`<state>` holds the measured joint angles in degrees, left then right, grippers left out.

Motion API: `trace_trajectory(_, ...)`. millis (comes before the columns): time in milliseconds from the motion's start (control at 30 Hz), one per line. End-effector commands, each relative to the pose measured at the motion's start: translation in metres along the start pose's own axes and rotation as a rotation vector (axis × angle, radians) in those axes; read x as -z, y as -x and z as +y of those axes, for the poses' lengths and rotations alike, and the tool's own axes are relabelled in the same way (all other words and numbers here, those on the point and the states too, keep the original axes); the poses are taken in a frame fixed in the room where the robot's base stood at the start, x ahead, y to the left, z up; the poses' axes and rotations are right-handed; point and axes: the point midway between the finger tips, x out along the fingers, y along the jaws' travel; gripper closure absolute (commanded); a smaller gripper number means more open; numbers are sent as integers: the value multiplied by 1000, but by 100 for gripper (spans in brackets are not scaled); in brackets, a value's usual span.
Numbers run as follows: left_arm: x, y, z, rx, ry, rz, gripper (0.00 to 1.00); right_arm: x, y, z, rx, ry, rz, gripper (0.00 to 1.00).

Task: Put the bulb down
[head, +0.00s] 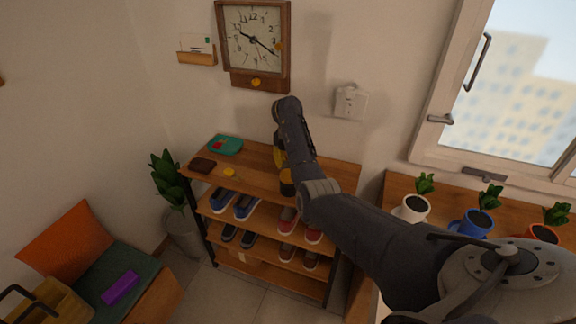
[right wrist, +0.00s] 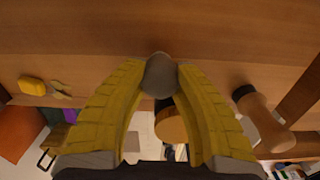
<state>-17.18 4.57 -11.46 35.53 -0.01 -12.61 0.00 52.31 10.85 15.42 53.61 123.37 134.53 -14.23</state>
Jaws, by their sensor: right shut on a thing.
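The bulb (right wrist: 159,75) shows in the right wrist view as a grey rounded shape between the yellow fingertips. My right gripper (right wrist: 160,82) is shut on it. The wooden top of the shoe rack (right wrist: 220,35) fills the view behind the bulb; I cannot tell whether the bulb touches it. In the head view my right gripper (head: 281,158) is over the rack top, mostly hidden by my own arm, and the bulb is hidden there. My left gripper is in neither view.
A wooden dispenser-like object (right wrist: 264,112) with a dark end is right of the gripper in the wrist view. Potted plants (head: 411,207) stand at right.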

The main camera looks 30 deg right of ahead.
Motion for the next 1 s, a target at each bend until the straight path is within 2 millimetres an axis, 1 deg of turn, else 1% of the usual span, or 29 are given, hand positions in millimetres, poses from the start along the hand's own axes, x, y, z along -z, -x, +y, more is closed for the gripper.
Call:
trace_trajectory(467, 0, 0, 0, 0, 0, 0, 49, 1, -5, 0, 0, 0, 1, 100)
trace_trajectory(500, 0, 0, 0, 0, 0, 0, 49, 0, -5, 0, 0, 0, 0, 66)
trace_trajectory(633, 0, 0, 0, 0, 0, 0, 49, 0, -4, 0, 0, 0, 0, 51)
trace_trajectory(667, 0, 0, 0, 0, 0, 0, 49, 0, -4, 0, 0, 0, 0, 48)
trace_trajectory(1000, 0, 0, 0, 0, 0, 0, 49, 0, -1, 0, 0, -1, -1, 48)
